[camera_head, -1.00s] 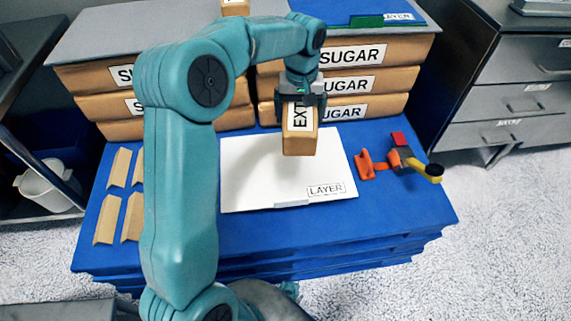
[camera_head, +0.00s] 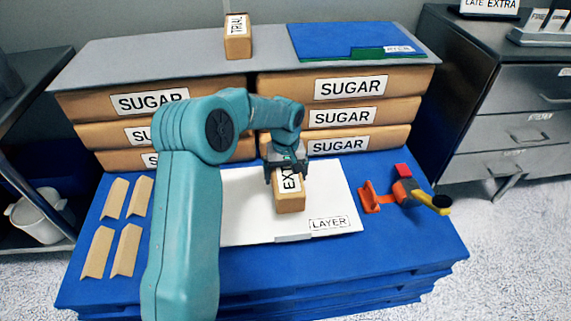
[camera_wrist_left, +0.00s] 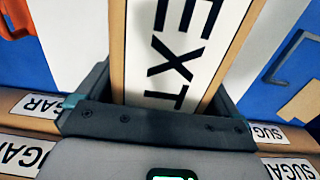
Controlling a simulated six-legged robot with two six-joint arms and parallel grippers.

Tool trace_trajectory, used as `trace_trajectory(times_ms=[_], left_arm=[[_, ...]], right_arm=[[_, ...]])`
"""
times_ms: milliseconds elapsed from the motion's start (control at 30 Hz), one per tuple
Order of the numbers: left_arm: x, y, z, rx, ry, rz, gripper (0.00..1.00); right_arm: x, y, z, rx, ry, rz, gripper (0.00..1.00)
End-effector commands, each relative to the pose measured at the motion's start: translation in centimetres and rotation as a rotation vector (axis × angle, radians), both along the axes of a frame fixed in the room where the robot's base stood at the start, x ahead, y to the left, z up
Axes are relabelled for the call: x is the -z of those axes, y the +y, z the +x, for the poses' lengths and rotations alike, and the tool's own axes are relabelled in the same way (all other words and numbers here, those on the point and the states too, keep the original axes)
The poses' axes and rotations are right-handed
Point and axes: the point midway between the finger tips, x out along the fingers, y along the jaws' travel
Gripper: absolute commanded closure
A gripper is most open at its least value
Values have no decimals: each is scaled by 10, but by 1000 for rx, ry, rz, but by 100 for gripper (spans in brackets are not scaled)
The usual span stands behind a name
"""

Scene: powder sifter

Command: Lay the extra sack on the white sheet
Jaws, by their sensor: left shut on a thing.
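The extra sack (camera_head: 290,198) is a small brown block with a white label reading EXT, the rest hidden. My left gripper (camera_head: 286,170) is shut on it. In the left wrist view the sack (camera_wrist_left: 175,50) lies between the fingers of the left gripper (camera_wrist_left: 155,110). The white sheet (camera_head: 330,190), marked LAYER, lies on the blue top below. The sack is over the middle of the sheet; I cannot tell whether it touches. My left arm hides the sheet's left part. My right gripper is not in view.
Stacked SUGAR sacks (camera_head: 340,115) stand behind the sheet under a grey board (camera_head: 180,55). An orange tool (camera_head: 405,190) lies to the right. Several tan angled pieces (camera_head: 127,250) lie at left. The blue front strip (camera_head: 380,260) is clear.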

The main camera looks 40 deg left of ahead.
Motion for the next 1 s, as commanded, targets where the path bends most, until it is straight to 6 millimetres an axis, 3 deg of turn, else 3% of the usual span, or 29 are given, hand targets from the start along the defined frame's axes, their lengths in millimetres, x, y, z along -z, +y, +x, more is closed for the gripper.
trace_trajectory(times_ms=[267, 533, 967, 1000], left_arm=[[17, 1, 0, 0, -3, 2, 83], [61, 1, 0, 0, -3, 2, 83], [67, 1, 1, 0, -4, 2, 83], [68, 0, 0, 1, -1, 1, 0]], right_arm=[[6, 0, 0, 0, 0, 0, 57], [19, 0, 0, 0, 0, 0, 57], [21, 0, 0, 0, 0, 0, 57], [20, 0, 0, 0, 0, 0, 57]])
